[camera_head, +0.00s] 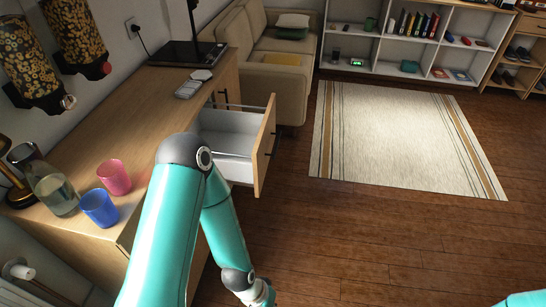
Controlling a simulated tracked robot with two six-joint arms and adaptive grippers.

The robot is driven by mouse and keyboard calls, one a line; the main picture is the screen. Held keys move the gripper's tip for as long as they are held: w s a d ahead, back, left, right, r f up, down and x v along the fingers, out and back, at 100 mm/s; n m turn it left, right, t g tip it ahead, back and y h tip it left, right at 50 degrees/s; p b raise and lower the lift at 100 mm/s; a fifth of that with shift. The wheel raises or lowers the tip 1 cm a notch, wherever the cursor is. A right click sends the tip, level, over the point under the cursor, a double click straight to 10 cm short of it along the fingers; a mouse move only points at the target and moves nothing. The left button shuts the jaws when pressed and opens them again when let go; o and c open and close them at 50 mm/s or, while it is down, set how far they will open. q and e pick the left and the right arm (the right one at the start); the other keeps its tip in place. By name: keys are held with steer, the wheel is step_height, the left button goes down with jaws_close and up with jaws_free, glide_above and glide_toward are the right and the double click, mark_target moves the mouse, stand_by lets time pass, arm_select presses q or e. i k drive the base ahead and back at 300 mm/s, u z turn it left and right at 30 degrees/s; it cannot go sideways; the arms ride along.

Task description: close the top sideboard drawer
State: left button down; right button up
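The sideboard (150,122) runs along the left wall with a light wood top. Its top drawer (265,146) stands pulled out to the right, with a wooden front, a dark handle and a white inside that looks empty where it shows. My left arm is teal and comes up from the bottom, in front of part of the sideboard and the drawer's near side. Its wrist is low, near the bottom middle, below and nearer than the drawer. My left gripper's fingers are out of the frame. Only a bit of my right arm shows at the bottom right corner, without its gripper.
A pink cup (114,177), a blue cup (100,208) and a glass jug (54,191) stand on the near sideboard top. A beige sofa (268,62) is just beyond the drawer. The wooden floor (340,235) to the right is free, with a pale rug (400,140) further back.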

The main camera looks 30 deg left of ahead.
mark_target(241, 143)
steer(key=i, duration=0.9)
steer(key=u, duration=0.05)
